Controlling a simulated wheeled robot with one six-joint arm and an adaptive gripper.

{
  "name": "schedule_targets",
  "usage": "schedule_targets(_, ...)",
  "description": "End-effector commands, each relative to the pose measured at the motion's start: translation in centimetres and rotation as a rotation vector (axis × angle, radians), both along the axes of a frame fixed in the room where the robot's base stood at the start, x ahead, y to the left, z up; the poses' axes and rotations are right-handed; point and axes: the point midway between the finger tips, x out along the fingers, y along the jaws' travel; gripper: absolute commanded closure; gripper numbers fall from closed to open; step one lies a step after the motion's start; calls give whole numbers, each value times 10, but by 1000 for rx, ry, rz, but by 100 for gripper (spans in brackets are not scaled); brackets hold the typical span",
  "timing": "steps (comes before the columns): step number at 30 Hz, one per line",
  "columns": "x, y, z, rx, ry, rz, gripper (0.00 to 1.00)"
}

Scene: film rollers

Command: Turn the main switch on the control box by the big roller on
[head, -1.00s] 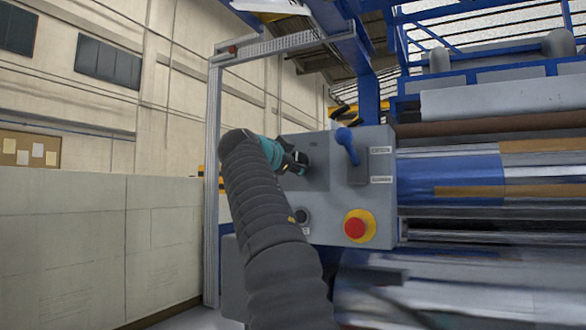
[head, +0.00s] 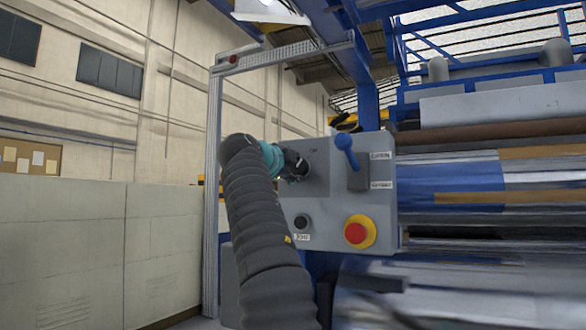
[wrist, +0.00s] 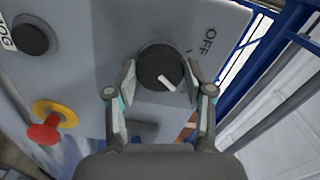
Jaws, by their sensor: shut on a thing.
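The control box (head: 335,240) is a grey panel left of the big roller (head: 450,185). Its main switch (wrist: 158,62) is a round black knob with a white pointer mark, beside the printed word OFF (wrist: 209,41) in the wrist view. The white mark points to the lower right there, not at the word. My gripper (wrist: 162,78) has one finger on each side of the knob and is shut on it. In the head view, my gripper (head: 298,166) is at the box's upper left and hides most of the switch.
A blue lever (head: 346,148) stands out just right of my gripper. A red emergency button (head: 356,233) on a yellow ring and a black JOG button (head: 301,221) sit lower on the box.

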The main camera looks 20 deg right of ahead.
Motion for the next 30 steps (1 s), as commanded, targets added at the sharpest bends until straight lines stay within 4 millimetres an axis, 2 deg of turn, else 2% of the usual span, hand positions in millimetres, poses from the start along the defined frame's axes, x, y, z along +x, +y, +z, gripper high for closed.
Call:
schedule_targets(11,-1,-1,0,4,-3,-3,82)
schedule_targets(12,-1,-1,0,4,-3,-3,37)
schedule_targets(14,-1,-1,0,3,-4,-3,22)
schedule_targets(30,-5,8,1,2,-2,2,22)
